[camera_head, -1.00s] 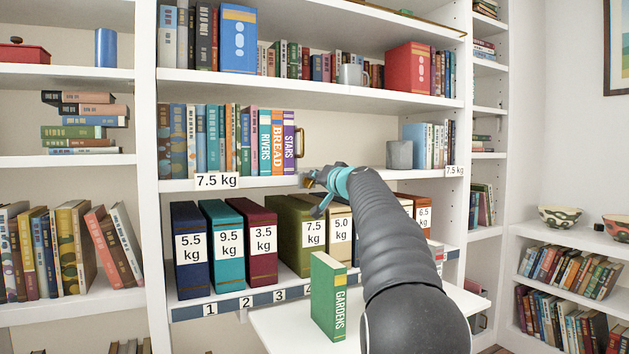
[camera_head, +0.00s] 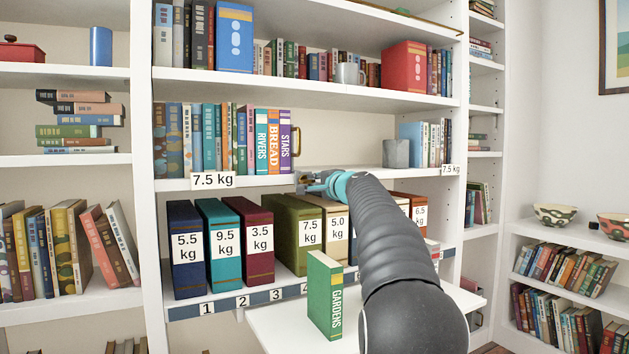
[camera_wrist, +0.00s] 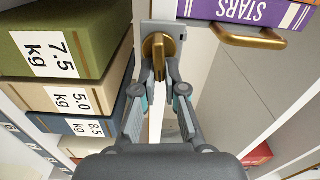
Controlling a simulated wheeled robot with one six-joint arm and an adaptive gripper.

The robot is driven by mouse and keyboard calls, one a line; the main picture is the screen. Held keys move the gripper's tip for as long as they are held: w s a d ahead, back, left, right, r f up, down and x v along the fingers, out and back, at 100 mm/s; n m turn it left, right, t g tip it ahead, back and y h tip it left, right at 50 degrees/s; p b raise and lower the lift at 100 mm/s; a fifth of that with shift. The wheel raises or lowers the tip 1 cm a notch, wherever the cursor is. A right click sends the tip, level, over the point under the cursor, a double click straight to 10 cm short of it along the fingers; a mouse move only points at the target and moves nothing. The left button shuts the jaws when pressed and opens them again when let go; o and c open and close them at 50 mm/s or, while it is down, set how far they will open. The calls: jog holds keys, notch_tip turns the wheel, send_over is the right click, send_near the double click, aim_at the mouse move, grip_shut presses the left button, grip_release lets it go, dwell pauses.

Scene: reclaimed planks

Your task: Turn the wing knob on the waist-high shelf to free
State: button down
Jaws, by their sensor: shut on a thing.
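The brass wing knob (camera_wrist: 156,48) sits on a grey plate (camera_wrist: 160,32) at the front edge of the waist-high shelf, in the wrist view. My gripper (camera_wrist: 166,70) is shut on the wing of the knob, one finger on each side. In the head view my gripper (camera_head: 312,183) is at the edge of the shelf (camera_head: 350,172), and it hides the knob there. I cannot read any marking for the knob's position.
A brass handle (camera_wrist: 250,38) and the purple STARS book (camera_wrist: 250,10) are close beside the knob. Labelled weight volumes (camera_head: 290,228) stand just below. The green GARDENS book (camera_head: 324,295) stands on a white pull-out board (camera_head: 275,325) under my arm.

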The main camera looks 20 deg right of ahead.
jog(key=shift+f+m, duration=0.1)
jog(key=shift+m, duration=0.5)
jog(key=c, duration=1.2)
grip_release()
jog(key=shift+c, duration=0.2)
jog(key=s, duration=1.2)
jog(key=shift+d, duration=0.2)
